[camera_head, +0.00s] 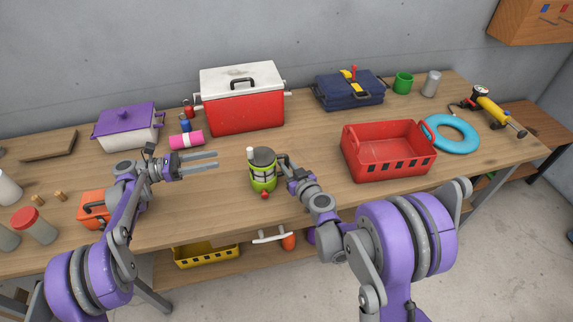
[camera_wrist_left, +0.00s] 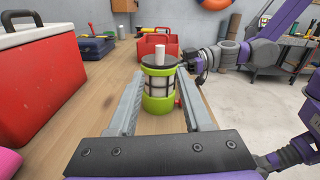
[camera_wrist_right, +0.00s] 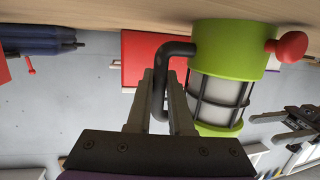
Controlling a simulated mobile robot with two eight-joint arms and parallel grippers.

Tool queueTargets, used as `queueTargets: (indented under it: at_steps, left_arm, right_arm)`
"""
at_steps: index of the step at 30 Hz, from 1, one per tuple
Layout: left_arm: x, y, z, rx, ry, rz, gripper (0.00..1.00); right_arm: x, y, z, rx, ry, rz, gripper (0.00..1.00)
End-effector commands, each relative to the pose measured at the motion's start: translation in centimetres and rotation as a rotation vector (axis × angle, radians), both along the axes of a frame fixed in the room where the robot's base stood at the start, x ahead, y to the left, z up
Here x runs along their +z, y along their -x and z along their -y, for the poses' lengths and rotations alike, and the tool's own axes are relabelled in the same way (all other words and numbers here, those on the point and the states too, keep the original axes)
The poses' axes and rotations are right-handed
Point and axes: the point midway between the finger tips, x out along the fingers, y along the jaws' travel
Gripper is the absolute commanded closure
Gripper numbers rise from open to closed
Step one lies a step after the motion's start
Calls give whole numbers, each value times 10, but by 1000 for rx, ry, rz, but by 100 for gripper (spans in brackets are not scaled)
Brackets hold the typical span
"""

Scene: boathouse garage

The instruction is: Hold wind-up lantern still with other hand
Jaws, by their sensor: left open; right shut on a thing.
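The wind-up lantern (camera_head: 263,173) stands upright on the workbench, green with a dark top, a white knob and a red knob low on its side. In the left wrist view the lantern (camera_wrist_left: 158,88) appears ahead, between the lines of my left fingers. My left gripper (camera_head: 217,160) is open and empty, to the left of the lantern and apart from it. My right gripper (camera_head: 284,166) is shut on the lantern's dark side handle. The right wrist view shows the handle (camera_wrist_right: 160,80) between the fingers beside the lantern body (camera_wrist_right: 220,85).
A red cooler (camera_head: 245,105) stands behind the lantern. A red crate (camera_head: 388,150) is to its right, with a blue ring (camera_head: 450,134) beyond. A pink roll (camera_head: 186,139) and an orange box (camera_head: 94,208) lie near my left arm. The bench front edge is close.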

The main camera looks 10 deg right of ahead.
Motion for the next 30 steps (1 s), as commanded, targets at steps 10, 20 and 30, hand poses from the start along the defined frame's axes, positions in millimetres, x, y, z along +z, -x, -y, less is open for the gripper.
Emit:
queueTargets:
  at_steps: [10, 20, 30]
  left_arm:
    - [2, 3, 7, 30, 0, 20, 48]
    - [6, 17, 36, 189, -12, 121, 48]
    - [7, 6, 93, 192, -12, 125, 48]
  right_arm:
    - [0, 0, 0, 0, -1, 0, 100]
    - [0, 0, 0, 0, -1, 0, 100]
    - [0, 0, 0, 0, -1, 0, 100]
